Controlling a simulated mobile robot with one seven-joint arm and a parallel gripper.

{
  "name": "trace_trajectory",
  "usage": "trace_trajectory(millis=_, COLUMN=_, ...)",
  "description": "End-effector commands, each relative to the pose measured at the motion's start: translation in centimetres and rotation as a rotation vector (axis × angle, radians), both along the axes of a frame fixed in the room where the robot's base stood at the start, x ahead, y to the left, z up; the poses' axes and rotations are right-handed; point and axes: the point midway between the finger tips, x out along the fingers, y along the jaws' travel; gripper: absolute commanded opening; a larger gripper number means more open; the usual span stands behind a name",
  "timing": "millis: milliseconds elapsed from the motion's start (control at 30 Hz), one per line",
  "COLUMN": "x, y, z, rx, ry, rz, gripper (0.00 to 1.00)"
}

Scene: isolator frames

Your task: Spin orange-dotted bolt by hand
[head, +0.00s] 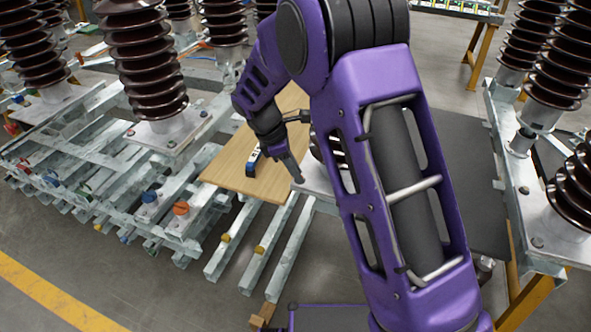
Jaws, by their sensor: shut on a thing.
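My gripper (297,177) reaches down to the left corner of a light metal base plate (318,186), under a brown ribbed insulator partly hidden by my purple arm. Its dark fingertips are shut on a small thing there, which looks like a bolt. The bolt itself is hidden by the fingertips, and I cannot make out an orange dot on it. An orange round piece (181,208) shows on the metal frames at the left, well apart from my gripper.
A wooden board (228,172) lies left of my gripper, with a blue, white and black object (253,163) on it. Metal beams (262,254) stick out below. Brown ribbed insulators (146,60) stand at left and right.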

Motion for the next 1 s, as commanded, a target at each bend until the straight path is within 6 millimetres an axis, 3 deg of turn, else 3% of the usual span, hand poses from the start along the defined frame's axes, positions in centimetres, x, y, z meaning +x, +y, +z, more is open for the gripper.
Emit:
trace_trajectory(millis=733, x=0.02, y=-0.06, z=0.04, rx=-0.001, ry=0.0, rz=0.0, gripper=0.0)
trace_trajectory(millis=767, x=0.02, y=-0.06, z=0.04, rx=-0.001, ry=0.0, rz=0.0, gripper=0.32)
trace_trajectory(millis=800, x=0.02, y=-0.06, z=0.04, rx=-0.001, ry=0.0, rz=0.0, gripper=0.39)
trace_trajectory(millis=900, x=0.02, y=-0.05, z=0.03, rx=-0.001, ry=0.0, rz=0.0, gripper=0.56)
trace_trajectory(millis=1000, x=0.0, y=-0.03, z=0.02, rx=-0.001, ry=0.0, rz=0.001, gripper=0.56)
